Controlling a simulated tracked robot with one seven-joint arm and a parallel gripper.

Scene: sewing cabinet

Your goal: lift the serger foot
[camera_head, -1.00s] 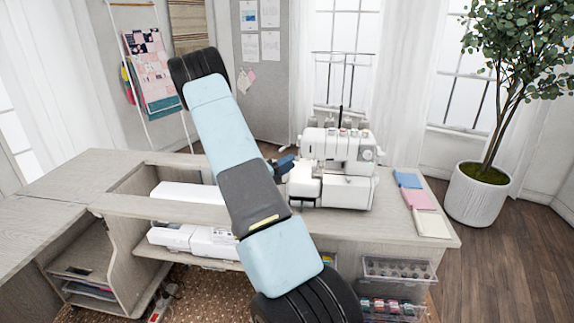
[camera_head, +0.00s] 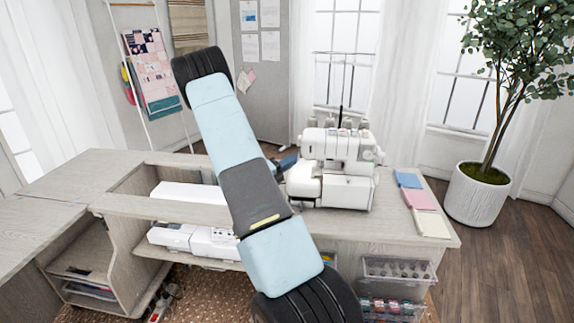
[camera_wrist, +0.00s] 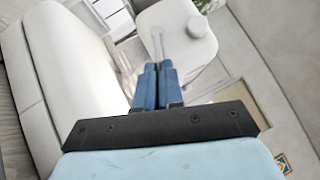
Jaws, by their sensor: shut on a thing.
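The white serger (camera_head: 338,165) stands on the cabinet top, and its white body (camera_wrist: 183,25) fills the upper middle of the wrist view. My gripper (camera_head: 290,162) is at its left side in the head view, partly hidden behind my arm. In the wrist view my gripper's blue fingers (camera_wrist: 158,70) are close together on a thin, pale lever (camera_wrist: 157,45) beside the serger's body. The lever's lower end is hidden between the fingers. The serger foot itself cannot be made out in either view.
Blue, pink and cream fabric stacks (camera_head: 420,202) lie right of the serger on the cabinet top (camera_head: 395,225). A white machine (camera_head: 190,238) sits on the shelf below, left. Clear drawers (camera_head: 398,270) stand under the right side. A potted plant (camera_head: 480,195) is farther right.

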